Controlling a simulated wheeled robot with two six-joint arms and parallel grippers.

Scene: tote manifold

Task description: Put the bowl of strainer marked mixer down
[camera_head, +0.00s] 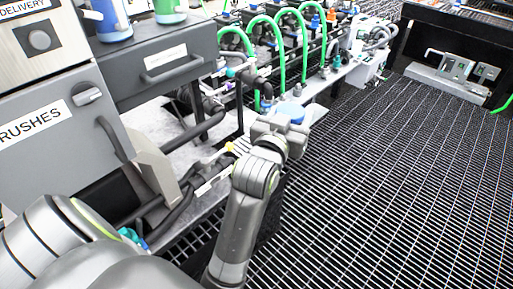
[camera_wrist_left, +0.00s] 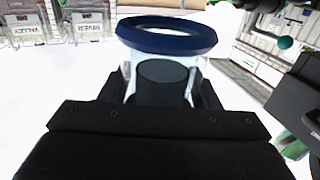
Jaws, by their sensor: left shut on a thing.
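The strainer bowl (camera_wrist_left: 166,38) is a clear cup with a thick dark blue ring at its rim, and a dark cylinder shows inside or behind its clear wall. My left gripper (camera_wrist_left: 160,100) is shut on it, with dark fingers on both sides of the clear wall. In the head view the bowl (camera_head: 291,110) shows as a small pale blue round top just past my left gripper (camera_head: 280,128), above the light bench edge. Whether its base touches anything is hidden. The mixer marking cannot be read on it. My right gripper is not in view.
Green hoses (camera_head: 293,50) arch over a row of fittings behind the bowl. A grey drawer (camera_head: 165,62) and a cabinet marked "RUSHES" (camera_head: 50,150) stand at the left. Grated floor (camera_head: 400,180) lies open at the right. Labelled grey blocks (camera_wrist_left: 88,25) show in the wrist view.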

